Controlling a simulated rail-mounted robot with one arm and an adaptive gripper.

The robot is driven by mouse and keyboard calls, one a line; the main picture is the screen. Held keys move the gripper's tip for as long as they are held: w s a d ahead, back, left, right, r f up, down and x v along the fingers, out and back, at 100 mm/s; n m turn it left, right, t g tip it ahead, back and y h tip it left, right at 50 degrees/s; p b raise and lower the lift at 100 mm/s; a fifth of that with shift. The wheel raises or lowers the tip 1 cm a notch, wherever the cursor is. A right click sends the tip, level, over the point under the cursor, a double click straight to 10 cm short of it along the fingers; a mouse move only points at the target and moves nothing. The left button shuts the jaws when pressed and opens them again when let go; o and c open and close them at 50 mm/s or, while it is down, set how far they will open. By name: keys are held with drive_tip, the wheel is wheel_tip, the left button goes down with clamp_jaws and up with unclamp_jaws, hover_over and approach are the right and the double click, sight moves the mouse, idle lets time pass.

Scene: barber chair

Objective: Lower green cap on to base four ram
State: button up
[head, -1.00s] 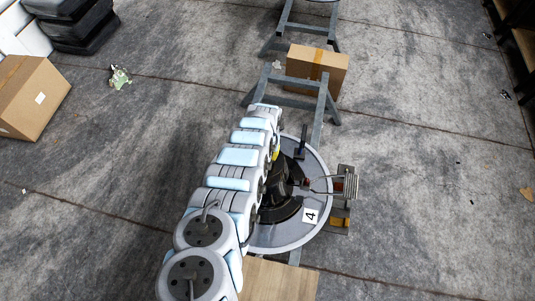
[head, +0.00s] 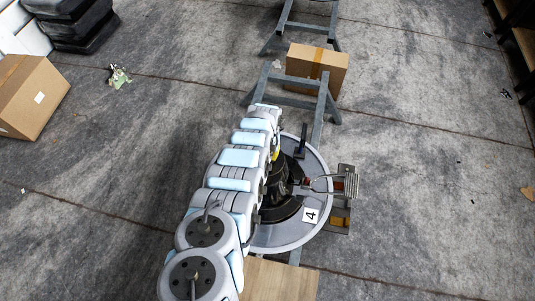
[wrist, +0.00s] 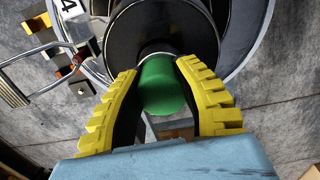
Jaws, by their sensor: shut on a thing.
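The green cap (wrist: 162,86) is between the yellow fingers of my gripper (wrist: 159,82) in the wrist view. The gripper is shut on it. Just past the cap, a pale ring and the black ram (wrist: 165,38) show; I cannot tell whether the cap touches it. Base four is the round grey base (head: 316,165) with a "4" label (head: 311,215) in the head view. The label also shows in the wrist view (wrist: 70,8). In the head view my arm covers the cap and most of the gripper, over the left side of the base.
A metal footrest (head: 346,185) juts from the right of the base. Grey metal stands (head: 295,100) and a cardboard box (head: 317,67) lie beyond it. A wooden board (head: 280,280) is in front. Another box (head: 35,95) is at left. The floor at right is mostly clear.

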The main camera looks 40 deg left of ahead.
drive_tip(key=shift+f, duration=0.15)
drive_tip(key=o, duration=0.9)
wheel_tip(320, 180, up, 9)
drive_tip(key=p, duration=0.9)
drive_tip(key=shift+w, duration=0.1)
